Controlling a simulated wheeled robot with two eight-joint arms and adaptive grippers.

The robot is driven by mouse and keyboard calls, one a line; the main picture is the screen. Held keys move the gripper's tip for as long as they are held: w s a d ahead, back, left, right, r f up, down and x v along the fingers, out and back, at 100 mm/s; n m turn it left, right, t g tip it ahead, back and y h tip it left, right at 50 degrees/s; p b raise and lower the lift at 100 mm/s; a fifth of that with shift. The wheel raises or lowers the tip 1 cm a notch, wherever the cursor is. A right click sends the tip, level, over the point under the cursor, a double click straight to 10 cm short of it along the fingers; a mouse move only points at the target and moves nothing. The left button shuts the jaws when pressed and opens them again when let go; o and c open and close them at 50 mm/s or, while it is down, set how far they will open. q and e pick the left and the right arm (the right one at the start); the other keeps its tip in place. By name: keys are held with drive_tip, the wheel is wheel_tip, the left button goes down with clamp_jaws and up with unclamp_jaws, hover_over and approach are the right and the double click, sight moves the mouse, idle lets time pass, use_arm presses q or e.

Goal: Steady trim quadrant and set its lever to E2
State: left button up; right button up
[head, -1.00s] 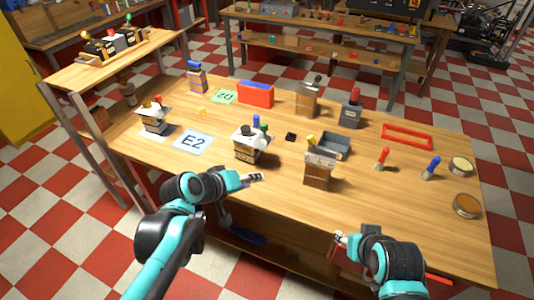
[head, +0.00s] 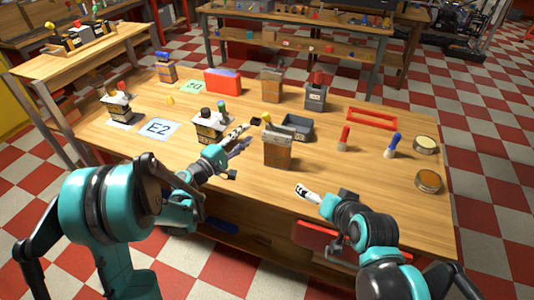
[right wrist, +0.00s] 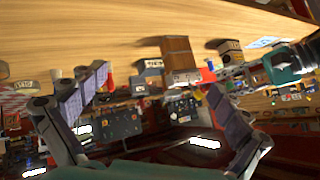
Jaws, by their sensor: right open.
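A card marked E2 (head: 159,128) lies at the left of the bench. A second lever box (head: 208,126), with dark and green knobs, stands to the card's right. A wooden lever box (head: 277,150) is nearer the bench's front. Their labels are too small to read, so I cannot tell which is the trim quadrant. My left gripper (head: 242,139) is open between the second box and the wooden box. My right gripper (head: 306,191) is open and empty at the front edge; its spread fingers show in the right wrist view (right wrist: 158,110).
A grey open tray (head: 297,127) lies behind the wooden box. A red bin (head: 223,81), a grey lever box (head: 315,95) and a red frame (head: 371,117) stand farther back. Red (head: 344,138) and blue (head: 392,146) knobbed pieces stand at the right. The front right bench top is mostly clear.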

drive_tip(key=w+a+r+m+t+y, duration=0.3)
drive_tip(key=w+a+r+m+t, duration=0.35)
drive_tip(key=w, duration=0.65)
drive_tip(key=r+m+t+h, duration=0.1)
drive_tip(key=m+t+h, duration=0.2)
drive_tip(key=m, duration=1.2)
hover_over(278, 142)
drive_tip(key=s, duration=0.5)
drive_tip(key=f+m+h, duration=0.2)
drive_tip(key=f+m, duration=0.2)
drive_tip(key=f, duration=0.1)
drive_tip(key=a+f+m+g+h, duration=0.1)
drive_tip(key=f+m+h, duration=0.2)
drive_tip(key=f+m, duration=0.2)
drive_tip(key=a+f+m+g+h, duration=0.1)
drive_tip(key=f+m+h, duration=0.1)
drive_tip(key=f+m, duration=0.3)
drive_tip(key=shift+w+a+f+m, duration=0.1)
drive_tip(key=shift+w+f+m, duration=0.25)
drive_tip(key=shift+f, duration=0.5)
drive_tip(key=shift+w+f, duration=0.1)
drive_tip(key=shift+f, duration=0.2)
drive_tip(key=x, duration=0.7)
drive_tip(key=shift+w+d, duration=0.2)
drive_tip(key=shift+w, duration=0.05)
